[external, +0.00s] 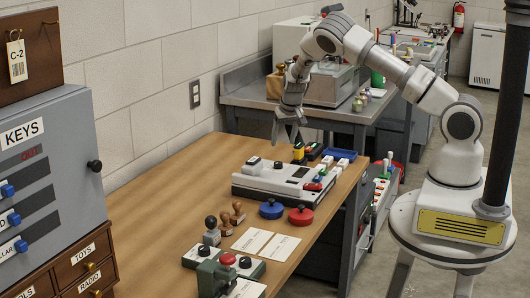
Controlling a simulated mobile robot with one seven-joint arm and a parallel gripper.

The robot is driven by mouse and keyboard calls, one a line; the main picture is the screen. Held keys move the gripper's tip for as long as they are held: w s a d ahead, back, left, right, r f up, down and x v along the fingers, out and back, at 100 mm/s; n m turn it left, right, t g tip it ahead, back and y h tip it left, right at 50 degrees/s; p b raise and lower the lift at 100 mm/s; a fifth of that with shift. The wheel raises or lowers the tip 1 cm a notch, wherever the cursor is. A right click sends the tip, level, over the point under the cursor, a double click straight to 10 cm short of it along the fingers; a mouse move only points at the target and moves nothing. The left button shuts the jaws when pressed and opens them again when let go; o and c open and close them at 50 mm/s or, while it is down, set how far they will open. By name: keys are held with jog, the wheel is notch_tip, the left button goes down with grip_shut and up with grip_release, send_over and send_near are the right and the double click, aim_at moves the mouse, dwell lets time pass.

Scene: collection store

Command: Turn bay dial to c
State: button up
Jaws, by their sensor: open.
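My gripper (289,138) hangs open and empty, pointing down, above the back of the wooden table. A white control box (262,188) stands on the table below it. I cannot tell which part is the bay dial, and no letter markings are readable on the box. The grey cabinet marked KEYS at left has blue knobs (13,218) on labelled slots and a black side knob (94,165).
A yellow and black item (299,151) stands behind the box, close to my gripper in the picture. Blue (271,209) and red (301,215) round pads, wooden stamps (225,221) and paper cards (252,240) lie in front. The table's left middle is clear.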

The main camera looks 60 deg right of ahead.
aim_at(279, 163)
jog(key=x, duration=1)
grip_shut()
